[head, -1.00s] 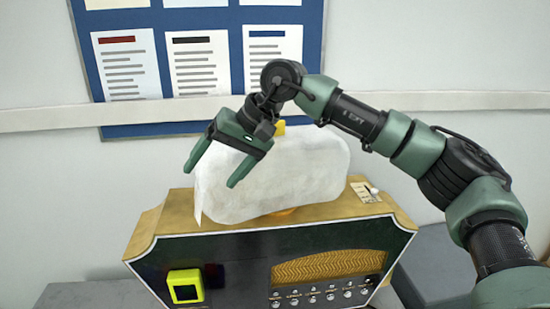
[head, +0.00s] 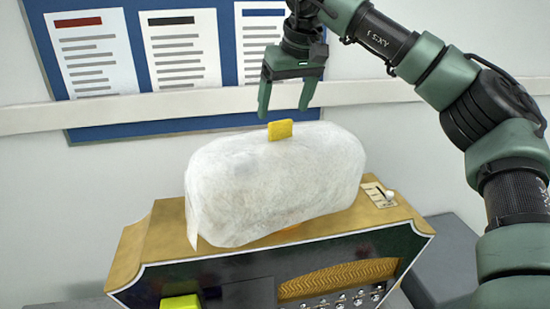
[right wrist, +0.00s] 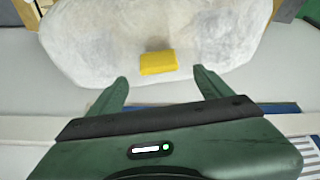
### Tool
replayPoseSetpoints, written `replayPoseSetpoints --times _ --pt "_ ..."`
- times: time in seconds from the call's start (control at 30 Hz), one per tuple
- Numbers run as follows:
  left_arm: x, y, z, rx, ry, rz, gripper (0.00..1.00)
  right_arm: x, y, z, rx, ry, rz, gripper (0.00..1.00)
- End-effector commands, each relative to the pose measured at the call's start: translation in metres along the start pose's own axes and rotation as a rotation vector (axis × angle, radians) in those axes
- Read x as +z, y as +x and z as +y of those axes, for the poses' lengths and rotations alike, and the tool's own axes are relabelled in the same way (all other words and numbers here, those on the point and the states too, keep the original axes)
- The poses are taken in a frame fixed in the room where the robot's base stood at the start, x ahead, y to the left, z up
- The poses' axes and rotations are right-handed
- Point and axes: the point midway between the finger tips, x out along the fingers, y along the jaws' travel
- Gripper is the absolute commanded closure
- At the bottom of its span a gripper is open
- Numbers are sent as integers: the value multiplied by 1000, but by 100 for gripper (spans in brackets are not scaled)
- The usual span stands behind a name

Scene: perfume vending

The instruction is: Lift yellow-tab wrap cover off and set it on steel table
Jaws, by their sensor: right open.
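The white wrap cover (head: 275,190) sits upright on the wooden top of the vending machine (head: 150,235). Its yellow tab (head: 280,130) stands up from the top middle of the cover. My right gripper (head: 285,112) is open and empty, pointing down just above the tab in the head view. In the right wrist view the tab (right wrist: 158,62) lies ahead of and between the two open fingers (right wrist: 160,85), with the cover (right wrist: 150,35) around it. The fingers do not appear to touch the tab. What is under the cover is hidden. My left gripper is out of view.
A small switch plate (head: 380,195) is on the machine top, right of the cover. The machine front has a yellow-framed button (head: 180,301) and a row of knobs. A blue notice board (head: 230,60) and a white rail (head: 200,110) are on the wall behind. Grey surfaces flank the machine.

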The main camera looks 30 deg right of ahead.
Motion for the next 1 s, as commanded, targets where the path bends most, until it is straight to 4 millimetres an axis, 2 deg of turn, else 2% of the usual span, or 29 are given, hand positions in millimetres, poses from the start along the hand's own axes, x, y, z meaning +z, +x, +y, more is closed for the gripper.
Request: replayPoseSetpoints --times 0.2,0.3,0.4,0.5,0.7,0.73,0.77,1.0 --pt "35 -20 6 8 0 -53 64 -2 23 1 0 -1 -3 20" --pt "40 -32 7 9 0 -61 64 -4 39 2 0 0 -5 20" --pt "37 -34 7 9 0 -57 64 -3 54 2 0 0 -3 20" --pt "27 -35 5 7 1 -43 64 -3 61 1 -1 0 1 20" --pt "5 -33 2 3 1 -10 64 -3 63 1 -1 1 2 20" --pt "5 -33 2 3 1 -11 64 -3 63 1 -1 1 2 23" --pt "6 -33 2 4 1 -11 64 -3 63 1 -1 1 1 31" --pt "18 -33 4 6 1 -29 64 -3 63 1 -2 1 1 98"
